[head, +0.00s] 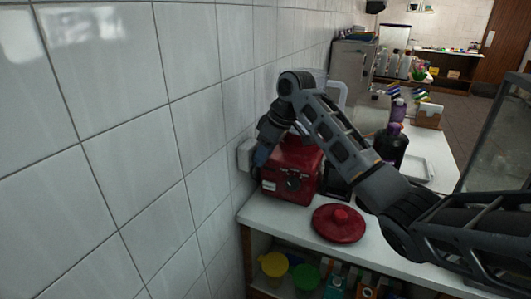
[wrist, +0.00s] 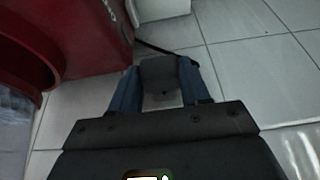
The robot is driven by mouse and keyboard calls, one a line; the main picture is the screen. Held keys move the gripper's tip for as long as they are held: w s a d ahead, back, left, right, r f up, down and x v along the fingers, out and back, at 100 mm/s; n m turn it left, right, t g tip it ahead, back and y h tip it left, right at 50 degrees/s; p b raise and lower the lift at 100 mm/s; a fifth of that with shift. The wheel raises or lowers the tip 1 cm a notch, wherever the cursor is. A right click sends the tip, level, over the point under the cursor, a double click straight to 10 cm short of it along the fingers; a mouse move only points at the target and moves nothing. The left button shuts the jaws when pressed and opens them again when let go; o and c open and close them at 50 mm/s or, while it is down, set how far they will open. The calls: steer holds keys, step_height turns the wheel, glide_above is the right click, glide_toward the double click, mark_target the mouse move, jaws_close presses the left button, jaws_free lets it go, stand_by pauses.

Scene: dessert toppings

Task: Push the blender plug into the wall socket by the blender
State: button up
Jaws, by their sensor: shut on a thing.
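The dark plug (wrist: 162,74) sits between the two blue fingers of my gripper (wrist: 160,88), which is shut on it. A dark cable runs from the plug toward the blender's side. In the head view my gripper (head: 261,157) points down at the tiled wall, close beside the white wall socket (head: 244,154). The fingers partly cover the socket, and I cannot tell whether the plug touches it. The red blender base (head: 288,180) stands on the counter just right of my gripper; its red side (wrist: 95,40) fills the left of the wrist view.
A red lid (head: 338,224) lies on the white counter (head: 262,213) in front of the blender. Dark bottles (head: 391,147) and a white tray (head: 417,168) stand to the right. The tiled wall (head: 120,130) bounds the left. Coloured tubs (head: 274,264) sit on the shelf below.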

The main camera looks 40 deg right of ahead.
steer(key=shift+w, duration=0.1)
steer(key=o, duration=1.2)
steer(key=a+b+v, duration=0.1)
steer(key=v, duration=0.6)
steer(key=shift+d+r, duration=0.4)
steer(key=shift+d, duration=0.05)
